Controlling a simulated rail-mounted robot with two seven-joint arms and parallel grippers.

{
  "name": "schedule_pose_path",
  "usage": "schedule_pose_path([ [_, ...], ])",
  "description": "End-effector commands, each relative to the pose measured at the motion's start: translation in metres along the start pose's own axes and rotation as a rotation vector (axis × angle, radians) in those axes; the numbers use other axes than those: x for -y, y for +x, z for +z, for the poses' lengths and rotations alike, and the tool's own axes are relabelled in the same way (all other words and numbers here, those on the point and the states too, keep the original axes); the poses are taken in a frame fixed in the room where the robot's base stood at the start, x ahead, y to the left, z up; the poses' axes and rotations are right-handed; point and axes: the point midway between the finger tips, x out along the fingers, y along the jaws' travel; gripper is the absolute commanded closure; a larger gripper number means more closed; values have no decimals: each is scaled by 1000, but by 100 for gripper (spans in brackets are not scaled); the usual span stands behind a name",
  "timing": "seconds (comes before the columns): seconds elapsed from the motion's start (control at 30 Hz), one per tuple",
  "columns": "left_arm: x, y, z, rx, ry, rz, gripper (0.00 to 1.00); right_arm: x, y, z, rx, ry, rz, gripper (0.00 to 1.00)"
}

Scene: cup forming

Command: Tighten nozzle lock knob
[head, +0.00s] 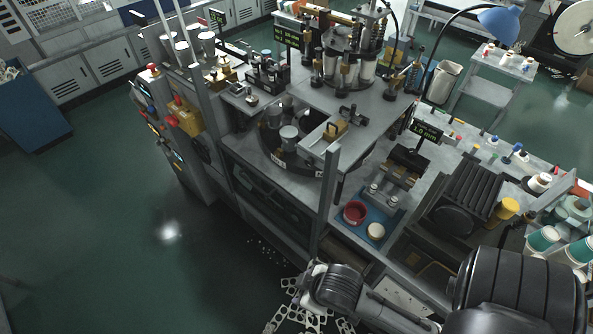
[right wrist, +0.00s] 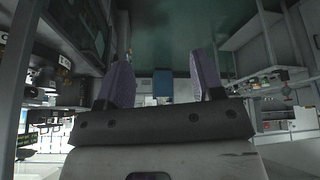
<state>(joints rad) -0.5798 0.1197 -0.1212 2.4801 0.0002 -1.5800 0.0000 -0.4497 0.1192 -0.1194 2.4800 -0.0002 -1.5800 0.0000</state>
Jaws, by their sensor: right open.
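My right arm comes in from the lower right of the head view. Its right gripper (head: 312,270) is beside the front of the machine bench, low and close to the floor side; its fingers are hard to make out there. In the right wrist view the right gripper (right wrist: 163,72) has two purple-grey fingers set wide apart with nothing between them. The cup-forming machine (head: 285,180) has metal fittings and several small knobs on top. I cannot tell which one is the nozzle lock knob. My left gripper is not in view.
A grey upright post (head: 328,200) stands close to my right gripper. Punched metal scrap (head: 290,318) lies below. The green floor (head: 110,230) at left is clear.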

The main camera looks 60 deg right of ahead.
Motion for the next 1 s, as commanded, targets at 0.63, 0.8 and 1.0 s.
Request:
schedule_pose_path([
  [0.63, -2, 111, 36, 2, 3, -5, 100, -106, 89, -214, -329, 134, 338, 39],
  [0.8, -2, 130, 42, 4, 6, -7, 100, -187, 129, -233, -69, 56, 724, 39],
  [1.0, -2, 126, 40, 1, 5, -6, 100, -242, 161, -186, 573, -389, 1034, 39],
])
